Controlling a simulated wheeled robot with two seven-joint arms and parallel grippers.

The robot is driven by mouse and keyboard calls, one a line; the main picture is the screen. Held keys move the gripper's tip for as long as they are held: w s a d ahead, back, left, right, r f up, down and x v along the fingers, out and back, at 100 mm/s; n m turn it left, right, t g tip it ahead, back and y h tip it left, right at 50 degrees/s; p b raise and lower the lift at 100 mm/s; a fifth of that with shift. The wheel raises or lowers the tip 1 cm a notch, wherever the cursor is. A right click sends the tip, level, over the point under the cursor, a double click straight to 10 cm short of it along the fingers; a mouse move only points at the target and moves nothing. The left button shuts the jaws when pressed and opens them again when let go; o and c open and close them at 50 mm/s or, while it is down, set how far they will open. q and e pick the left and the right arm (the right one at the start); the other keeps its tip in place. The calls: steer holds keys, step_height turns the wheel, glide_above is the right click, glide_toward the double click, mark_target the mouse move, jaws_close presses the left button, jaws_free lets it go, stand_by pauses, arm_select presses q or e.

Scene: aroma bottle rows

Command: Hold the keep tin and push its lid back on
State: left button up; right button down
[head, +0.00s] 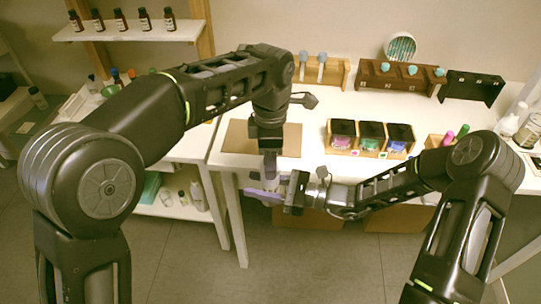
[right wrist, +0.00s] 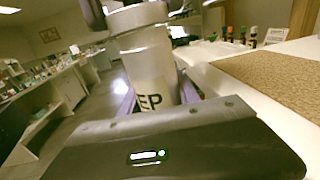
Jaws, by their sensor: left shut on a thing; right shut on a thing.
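The keep tin (right wrist: 155,82) is a pale cylinder with the dark letters "EP" showing in the right wrist view. My right gripper (right wrist: 158,97) is shut around its lower body and holds it in the air. A wider pale lid (right wrist: 138,18) sits at the tin's top; I cannot tell whether it is fully seated. My left gripper (head: 270,176) comes down from above and is shut at the lid; its dark fingers show at the top of the right wrist view. In the head view, the tin is mostly hidden between the grippers, just off the table's front edge.
A brown mat (head: 240,138) lies on the white table (head: 310,168) behind the grippers. Wooden holders (head: 400,78) line the back. Open floor (head: 310,270) lies below the grippers.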

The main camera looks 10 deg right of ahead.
arm_select(q)
steer(key=shift+f, duration=0.6)
stand_by(0.7)
steer(key=o, duration=1.4)
steer(key=shift+r, duration=3.45)
steer(key=w+a+f+m, duration=0.1)
steer(key=a+f+m, duration=0.2)
steer(key=a, duration=0.6)
steer(key=w+a+f+m, duration=0.1)
steer(key=a+f+m, duration=0.3)
steer(key=a+m, duration=0.3)
steer(key=w+a+f+m, duration=0.2)
steer(key=a+f+m, duration=0.2)
steer(key=a, duration=0.9)
steer(key=shift+a+f+m, duration=0.1)
steer(key=shift+a+m, duration=0.15)
steer(key=shift+m, duration=0.75)
